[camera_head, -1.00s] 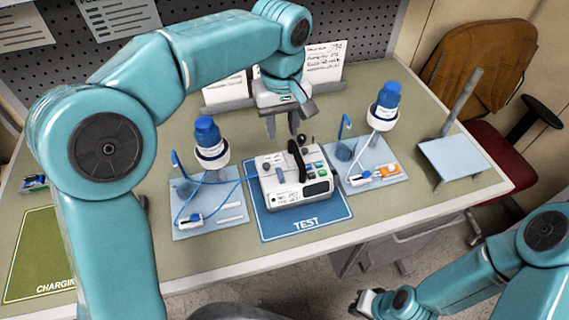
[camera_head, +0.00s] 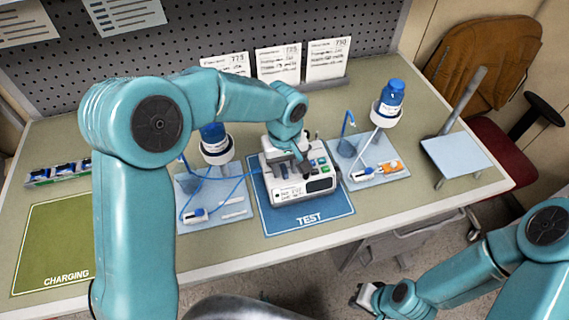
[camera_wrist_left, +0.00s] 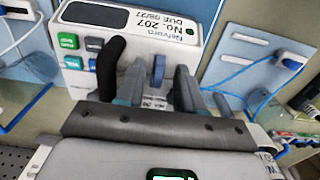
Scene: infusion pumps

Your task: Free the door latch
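The white infusion pump (camera_head: 290,196) stands on the blue TEST mat (camera_head: 312,222). My left gripper (camera_head: 287,163) is low over the pump's top. In the left wrist view my left gripper (camera_wrist_left: 158,85) has its two grey fingers apart, with an upright blue lever (camera_wrist_left: 158,68), possibly the door latch, between them. I cannot tell whether they touch it. A black handle (camera_wrist_left: 107,62) is beside the left finger. The pump (camera_wrist_left: 195,30) is labelled No. 207. My right gripper (camera_head: 368,297) is low at the bottom, off the table; its fingers are too small to read.
A green CHARGING mat (camera_head: 50,240) is at left, and a tilted stand (camera_head: 455,155) at right.

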